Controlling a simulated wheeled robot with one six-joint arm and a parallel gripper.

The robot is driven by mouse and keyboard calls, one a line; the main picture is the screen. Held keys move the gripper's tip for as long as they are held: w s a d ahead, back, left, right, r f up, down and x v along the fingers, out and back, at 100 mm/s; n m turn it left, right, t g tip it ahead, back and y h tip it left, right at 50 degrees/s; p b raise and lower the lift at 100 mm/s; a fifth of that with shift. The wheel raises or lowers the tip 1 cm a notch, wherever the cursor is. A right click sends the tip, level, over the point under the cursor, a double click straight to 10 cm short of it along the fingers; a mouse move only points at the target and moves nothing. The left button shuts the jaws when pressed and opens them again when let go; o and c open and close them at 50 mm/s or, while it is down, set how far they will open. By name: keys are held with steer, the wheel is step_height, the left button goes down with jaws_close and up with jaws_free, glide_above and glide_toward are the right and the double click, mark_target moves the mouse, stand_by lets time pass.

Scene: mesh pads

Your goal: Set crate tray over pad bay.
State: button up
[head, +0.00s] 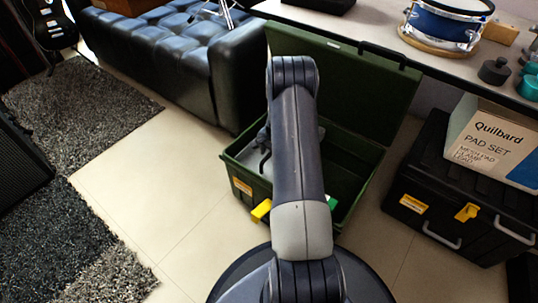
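An open dark green crate (357,200) stands on the floor in the middle of the head view, its lid (375,95) raised at the back. My arm crosses in front of the crate and hides its middle. A grey flat piece (240,158), perhaps the crate tray, shows in the crate's left part, with dark curved parts on it; I cannot tell if it is seated. The right part of the crate looks open and deep. A small bright green piece (331,203) shows beside my arm. My gripper is hidden behind the arm. I cannot make out the pad bay.
A black case (455,195) with a "Quilbard PAD SET" box (497,140) on it stands right. A black tufted sofa (180,55) is behind left. A bench (370,30) holds a blue drum (450,22). Pale floor (150,190) is clear left of the crate.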

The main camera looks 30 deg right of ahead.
jaws_close()
stand_by(0.4)
